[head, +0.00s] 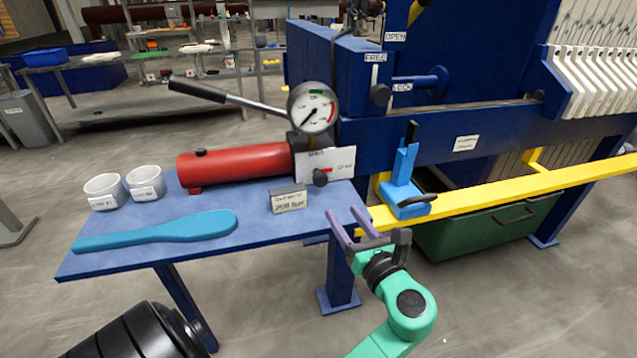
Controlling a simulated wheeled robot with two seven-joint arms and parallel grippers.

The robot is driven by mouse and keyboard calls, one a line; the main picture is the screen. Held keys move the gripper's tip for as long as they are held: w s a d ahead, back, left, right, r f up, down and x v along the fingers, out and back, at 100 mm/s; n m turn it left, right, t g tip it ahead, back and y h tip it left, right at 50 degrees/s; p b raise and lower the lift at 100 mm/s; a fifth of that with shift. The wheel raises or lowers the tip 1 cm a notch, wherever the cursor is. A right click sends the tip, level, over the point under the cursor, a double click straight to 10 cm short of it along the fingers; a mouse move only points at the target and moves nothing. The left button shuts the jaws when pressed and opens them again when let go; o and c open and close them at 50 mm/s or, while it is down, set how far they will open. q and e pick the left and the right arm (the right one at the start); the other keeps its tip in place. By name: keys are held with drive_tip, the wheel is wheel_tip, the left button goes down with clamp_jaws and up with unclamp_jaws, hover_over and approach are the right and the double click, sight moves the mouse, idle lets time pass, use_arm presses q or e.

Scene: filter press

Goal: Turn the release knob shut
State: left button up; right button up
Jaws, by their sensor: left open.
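The release knob (320,178) is a small dark knob on a white plate (342,160) at the right end of the red pump cylinder (240,164). Its red pointer points right, toward the label that reads OPEN; the other label, at the plate's upper left, looks like SHUT. A pressure gauge (313,107) stands above the plate. My left gripper (348,217), with purple fingers, is open and empty at the table's right front edge. It is below and a little right of the knob, apart from it. My right gripper is not in view.
A pump lever (225,97) reaches up left. A yellow rail (500,192) and a blue bracket (405,185) are to the right.

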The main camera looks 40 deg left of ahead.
use_arm(q)
approach(322, 182)
drive_tip(key=x, duration=0.2)
drive_tip(key=shift+w+a+r, duration=0.1)
drive_tip(key=shift+w+a, duration=0.15)
drive_tip(key=shift+a, duration=0.05)
drive_tip(key=x, duration=0.5)
drive_tip(key=shift+w+a, duration=0.1)
drive_tip(key=shift+a, duration=0.15)
drive_tip(key=shift+w+a, duration=0.15)
drive_tip(key=shift+a, duration=0.15)
drive_tip(key=shift+w+a, duration=0.1)
clamp_jaws()
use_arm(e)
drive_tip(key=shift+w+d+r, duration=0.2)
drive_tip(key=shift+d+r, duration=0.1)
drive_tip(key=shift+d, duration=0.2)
